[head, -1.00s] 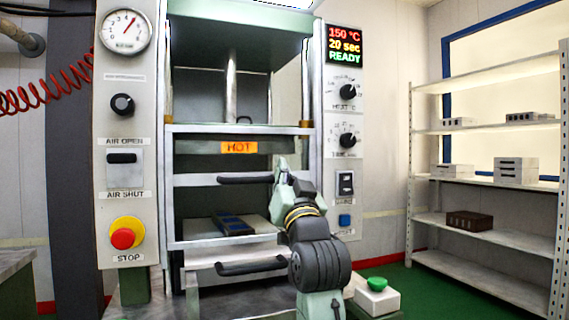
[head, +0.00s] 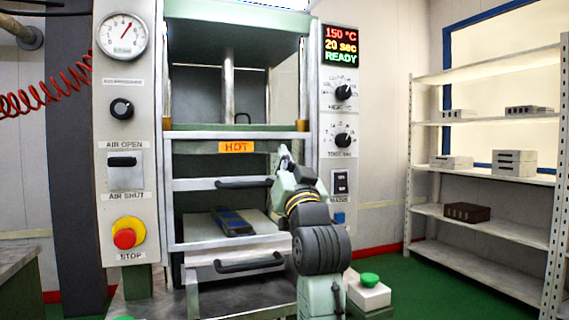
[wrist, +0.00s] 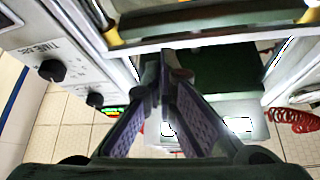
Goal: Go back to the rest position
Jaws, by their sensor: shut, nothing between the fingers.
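My gripper (wrist: 165,62) shows in the wrist view with its two purple-padded fingers meeting at the tips, shut and empty. In the head view my gripper (head: 284,158) is at the end of my raised arm, in front of the right side of the press, near the right end of the upper black handle (head: 243,184). I cannot tell from the head view whether it touches anything. The press (head: 238,133) stands in front of me, with an orange HOT label. A dark blue mould (head: 233,222) lies on its lower plate.
The left panel has a gauge (head: 122,36), an air lever (head: 123,161) and a red stop button (head: 125,237). The right panel has a display (head: 342,45) reading 150 °C, 20 sec, READY. A green button box (head: 369,288) stands at lower right. Shelves (head: 480,175) hold several blocks.

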